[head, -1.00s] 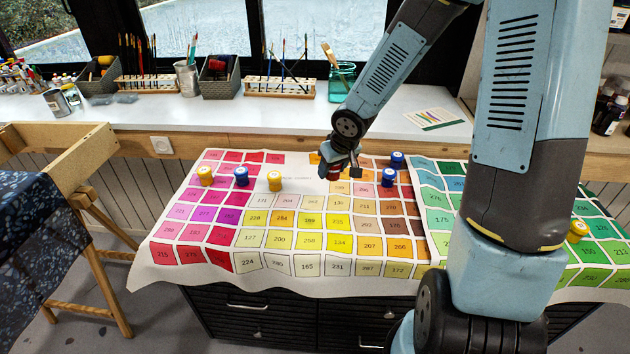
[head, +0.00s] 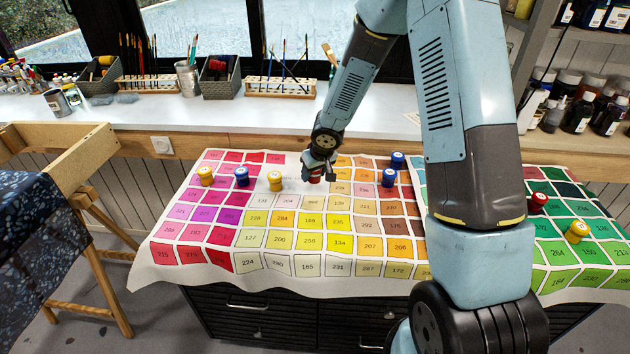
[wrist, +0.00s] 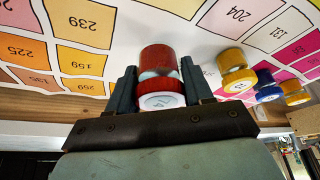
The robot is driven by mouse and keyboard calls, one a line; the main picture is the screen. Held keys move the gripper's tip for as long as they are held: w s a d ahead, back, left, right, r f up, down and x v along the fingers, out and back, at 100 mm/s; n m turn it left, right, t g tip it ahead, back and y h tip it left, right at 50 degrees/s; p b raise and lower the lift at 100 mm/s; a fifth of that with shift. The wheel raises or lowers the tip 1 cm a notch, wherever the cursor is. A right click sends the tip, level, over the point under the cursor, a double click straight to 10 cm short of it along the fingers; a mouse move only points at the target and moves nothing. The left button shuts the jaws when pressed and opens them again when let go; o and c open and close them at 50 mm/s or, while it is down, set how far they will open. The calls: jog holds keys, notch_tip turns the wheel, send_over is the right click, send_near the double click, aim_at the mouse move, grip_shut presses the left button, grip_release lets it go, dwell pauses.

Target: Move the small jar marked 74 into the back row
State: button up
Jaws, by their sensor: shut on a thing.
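My gripper (head: 318,168) is shut on a small red jar (wrist: 160,72), with one finger on each side of it. Its white lid end faces the wrist camera and carries a dark mark that I cannot read for certain. In the head view this red jar (head: 315,178) is mostly hidden by the fingers, over a blank white part of the colour chart (head: 180,273). It is right of a yellow jar (head: 275,181). I cannot tell whether it touches the chart. A blue jar (head: 241,176) and another yellow jar (head: 205,176) stand further left.
Two blue jars (head: 389,178) (head: 397,160) stand right of my gripper. Another red jar (head: 537,203) and a yellow jar (head: 577,231) stand on the green chart at right. The front squares of the colour chart are clear. A white counter (head: 220,115) with brushes lies behind.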

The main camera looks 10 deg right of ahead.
aim_at(314, 180)
jog(key=shift+w+a+f, duration=0.15)
jog(key=shift+w+f, duration=0.05)
jog(key=shift+f, duration=1.55)
jog(key=o, duration=1.1)
